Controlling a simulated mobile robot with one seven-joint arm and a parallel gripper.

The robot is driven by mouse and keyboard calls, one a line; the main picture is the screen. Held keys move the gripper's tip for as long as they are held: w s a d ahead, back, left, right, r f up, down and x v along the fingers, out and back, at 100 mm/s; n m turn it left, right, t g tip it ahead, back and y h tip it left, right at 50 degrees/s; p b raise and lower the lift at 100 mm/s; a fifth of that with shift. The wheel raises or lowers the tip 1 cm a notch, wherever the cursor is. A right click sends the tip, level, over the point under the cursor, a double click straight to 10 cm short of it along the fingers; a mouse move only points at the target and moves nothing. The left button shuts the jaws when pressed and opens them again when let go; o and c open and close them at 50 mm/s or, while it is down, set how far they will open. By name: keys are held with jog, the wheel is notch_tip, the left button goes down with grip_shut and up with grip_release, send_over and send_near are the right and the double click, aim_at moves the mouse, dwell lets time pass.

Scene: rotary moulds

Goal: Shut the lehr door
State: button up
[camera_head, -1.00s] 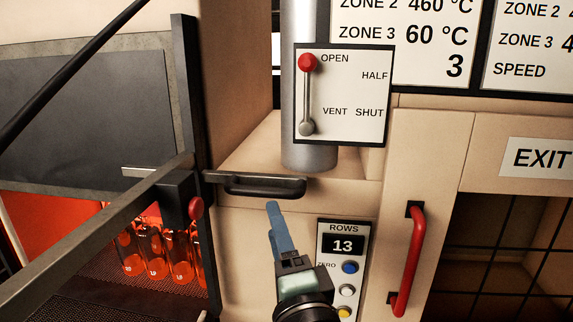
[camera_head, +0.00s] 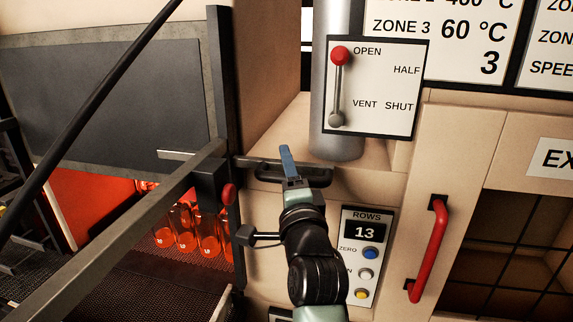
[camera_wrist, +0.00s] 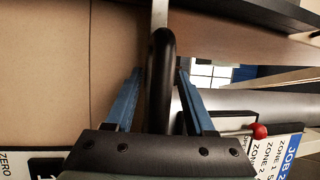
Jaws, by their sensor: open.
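The lehr door appears to be the dark grey panel (camera_head: 110,100) at the left of the head view, raised above a glowing orange opening. A black bar handle (camera_head: 318,177) juts out to the right of the opening's dark post. My gripper (camera_head: 288,158) reaches up in front of this handle, its blue fingers overlapping it in the picture. In the wrist view the blue fingers (camera_wrist: 158,85) are apart, with the black handle (camera_wrist: 160,60) between them. I cannot tell whether they touch it.
A panel marked OPEN, HALF, VENT and SHUT (camera_head: 385,110) has a red-knobbed lever (camera_head: 340,56) by OPEN. Glowing bottles (camera_head: 185,230) stand in the opening. A grey bar (camera_head: 120,245) crosses at the left. A ROWS counter (camera_head: 366,232) and red door handle (camera_head: 428,250) are at the right.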

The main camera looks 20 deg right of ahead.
jog(key=shift+r, duration=0.1)
grip_shut()
jog(key=shift+r, duration=0.1)
